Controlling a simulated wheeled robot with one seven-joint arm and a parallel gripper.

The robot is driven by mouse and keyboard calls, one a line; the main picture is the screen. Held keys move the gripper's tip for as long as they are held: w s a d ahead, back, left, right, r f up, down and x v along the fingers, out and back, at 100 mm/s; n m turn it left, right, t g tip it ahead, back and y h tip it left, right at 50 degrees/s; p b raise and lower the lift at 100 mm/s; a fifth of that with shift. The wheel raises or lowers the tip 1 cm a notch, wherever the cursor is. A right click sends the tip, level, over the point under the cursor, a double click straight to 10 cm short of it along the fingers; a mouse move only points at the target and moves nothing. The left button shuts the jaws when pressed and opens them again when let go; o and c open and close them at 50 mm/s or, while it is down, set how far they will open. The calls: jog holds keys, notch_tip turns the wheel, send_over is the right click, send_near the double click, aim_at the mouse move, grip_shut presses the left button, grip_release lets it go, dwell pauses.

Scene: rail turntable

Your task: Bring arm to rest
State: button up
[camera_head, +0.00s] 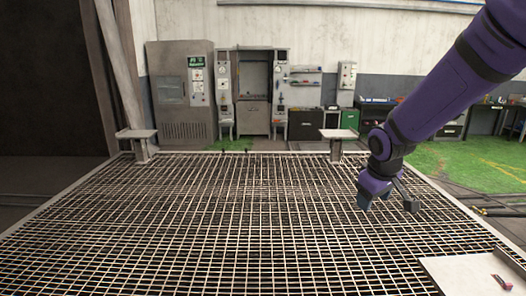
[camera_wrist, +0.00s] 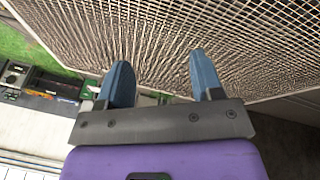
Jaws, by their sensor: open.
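My gripper (camera_wrist: 160,85) is open in the wrist view, with its two blue fingers apart and nothing between them. In the head view my purple arm reaches in from the upper right, and my gripper (camera_head: 388,203) hangs over the right part of the metal grating (camera_head: 220,225).
A pale panel (camera_head: 455,275) at the lower right bears a small reddish object (camera_head: 502,282). Two small stands, left (camera_head: 138,140) and right (camera_head: 338,140), rise at the grating's far edge. Grey cabinets (camera_head: 180,95) line the back wall. The grating's middle is clear.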

jog(key=s+d+r+m, duration=0.1)
jog(key=s+r, duration=0.3)
jog(key=s, duration=0.5)
jog(key=s+r+m+t, duration=0.1)
jog(key=s+r+m, duration=0.1)
jog(key=s+r, duration=0.3)
jog(key=s+d+r+m+y, duration=0.1)
jog(key=s+r, duration=0.4)
jog(key=s, duration=0.8)
jog(key=shift+s+d+m, duration=0.3)
jog(key=shift+s+m, duration=0.05)
jog(key=shift+m, duration=0.35)
